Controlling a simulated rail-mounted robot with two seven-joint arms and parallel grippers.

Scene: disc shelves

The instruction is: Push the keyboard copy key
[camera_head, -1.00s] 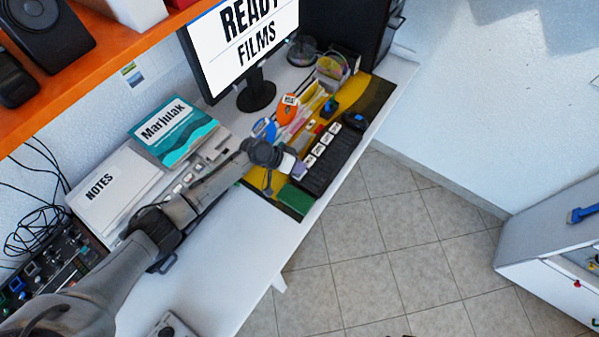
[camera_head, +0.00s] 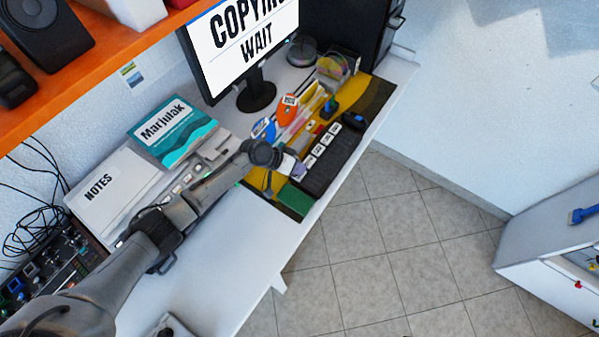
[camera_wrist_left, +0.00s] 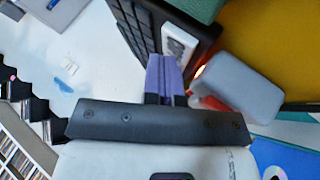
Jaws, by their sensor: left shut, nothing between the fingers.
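The black keyboard (camera_head: 338,163) lies on the desk mat, with a row of white labelled keys (camera_head: 319,149) along its side. My left gripper (camera_head: 299,169) is shut and empty, with its purple fingertips at the near end of that row. In the left wrist view the purple fingers (camera_wrist_left: 165,72) are together beside a white key (camera_wrist_left: 179,42) of the keyboard (camera_wrist_left: 138,28). I cannot tell whether they touch it, and its label is unreadable. The monitor (camera_head: 243,42) reads "COPYING WAIT", its top line partly cut off. My right gripper is out of view.
Around the keyboard are a green block (camera_head: 296,199), a black mouse (camera_head: 354,121), and orange (camera_head: 288,109) and blue (camera_head: 264,129) tags. An orange shelf (camera_head: 95,75) overhangs the desk. The front desk surface is clear.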

